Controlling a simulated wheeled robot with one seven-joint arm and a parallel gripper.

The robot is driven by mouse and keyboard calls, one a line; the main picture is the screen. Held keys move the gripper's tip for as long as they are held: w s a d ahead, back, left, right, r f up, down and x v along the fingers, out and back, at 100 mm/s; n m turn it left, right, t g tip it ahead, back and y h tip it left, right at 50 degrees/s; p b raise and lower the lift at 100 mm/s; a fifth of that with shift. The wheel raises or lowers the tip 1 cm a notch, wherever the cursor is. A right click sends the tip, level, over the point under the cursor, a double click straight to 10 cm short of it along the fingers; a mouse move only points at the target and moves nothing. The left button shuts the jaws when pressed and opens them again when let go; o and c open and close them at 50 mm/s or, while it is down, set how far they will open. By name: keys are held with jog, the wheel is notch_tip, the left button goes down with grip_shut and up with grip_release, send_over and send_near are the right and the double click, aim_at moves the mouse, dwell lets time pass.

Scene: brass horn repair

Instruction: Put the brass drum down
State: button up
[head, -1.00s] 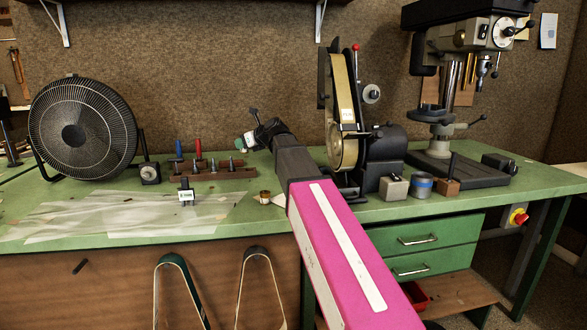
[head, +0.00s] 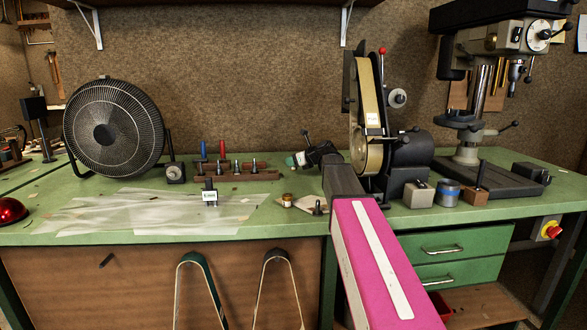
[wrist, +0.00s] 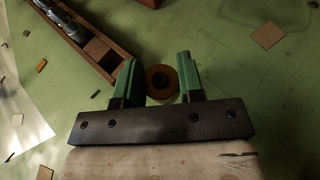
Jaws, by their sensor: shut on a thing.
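In the wrist view the brass drum (wrist: 161,80) is a small round brownish thing with a dark centre, seen end-on. My gripper (wrist: 158,76) has its two green fingers shut on it, one on each side, with green bench behind. In the head view my gripper (head: 297,160) is over the bench, right of the tool rack and left of the belt sander. I cannot make out the drum there. The wrist view does not show clearly how high it is above the bench.
The wooden tool rack (wrist: 88,40) lies close by, at upper left in the wrist view. A small pot (head: 287,200) stands on the green bench (head: 275,226) in front of my gripper. The belt sander (head: 367,110) stands to the right. A translucent sheet (head: 140,213) lies left.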

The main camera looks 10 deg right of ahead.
jog(key=shift+f, duration=1.4)
jog(key=shift+f, duration=0.15)
jog(key=o, duration=1)
